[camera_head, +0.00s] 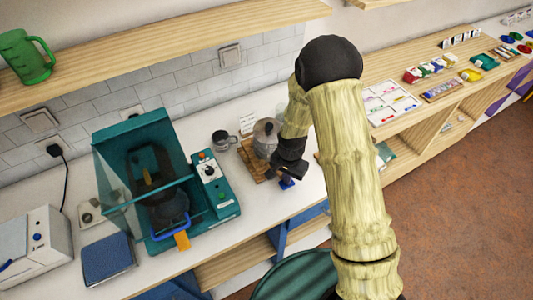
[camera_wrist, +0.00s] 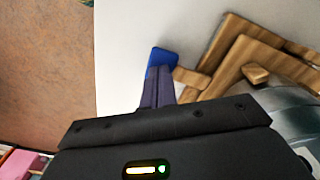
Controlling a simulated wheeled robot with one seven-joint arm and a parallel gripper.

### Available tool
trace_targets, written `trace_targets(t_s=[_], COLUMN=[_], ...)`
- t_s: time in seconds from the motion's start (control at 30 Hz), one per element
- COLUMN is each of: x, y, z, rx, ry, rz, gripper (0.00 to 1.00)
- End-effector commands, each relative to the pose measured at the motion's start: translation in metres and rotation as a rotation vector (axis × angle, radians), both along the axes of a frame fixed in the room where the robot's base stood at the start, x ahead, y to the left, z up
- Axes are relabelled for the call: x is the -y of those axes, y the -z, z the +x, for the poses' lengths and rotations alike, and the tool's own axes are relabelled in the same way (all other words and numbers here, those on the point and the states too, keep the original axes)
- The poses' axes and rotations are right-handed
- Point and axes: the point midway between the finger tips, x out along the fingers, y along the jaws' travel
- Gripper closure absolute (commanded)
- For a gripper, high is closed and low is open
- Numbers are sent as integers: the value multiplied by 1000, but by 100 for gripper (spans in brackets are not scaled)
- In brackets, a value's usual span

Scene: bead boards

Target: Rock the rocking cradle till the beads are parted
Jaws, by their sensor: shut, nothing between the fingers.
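The rocking cradle appears to be the wooden frame (camera_head: 247,158) with a grey rounded vessel (camera_head: 265,136) on it, on the white counter; my arm partly covers it. In the wrist view the wooden frame (camera_wrist: 240,60) and part of the vessel (camera_wrist: 292,108) show at the right. A blue tab (camera_head: 287,184) at its near side also shows in the wrist view (camera_wrist: 160,57). My gripper (camera_wrist: 158,78) is shut and empty, its fingertips close over the blue tab; I cannot tell if they touch it. No beads can be made out.
A teal machine (camera_head: 210,180) with a clear hood stands left of the cradle, with a small dark jar (camera_head: 222,141) between. A dark blue box (camera_head: 108,258) lies further left. The counter's front edge is close to the cradle. Shelves (camera_head: 440,90) with small coloured items are at the right.

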Motion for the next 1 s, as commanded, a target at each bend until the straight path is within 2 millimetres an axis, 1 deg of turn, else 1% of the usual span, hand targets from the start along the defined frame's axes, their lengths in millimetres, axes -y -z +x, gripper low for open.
trace_targets(t_s=[0.03,0.1,0.27,0.8,1.0], x=[0,0,0,0,0], y=[5,9,1,-34,-37], z=[0,0,0,0,0], rx=[-1,0,0,1,0], ry=[0,0,0,0,-1], rz=[0,0,0,0,0], gripper=[100,100,100,100,100])
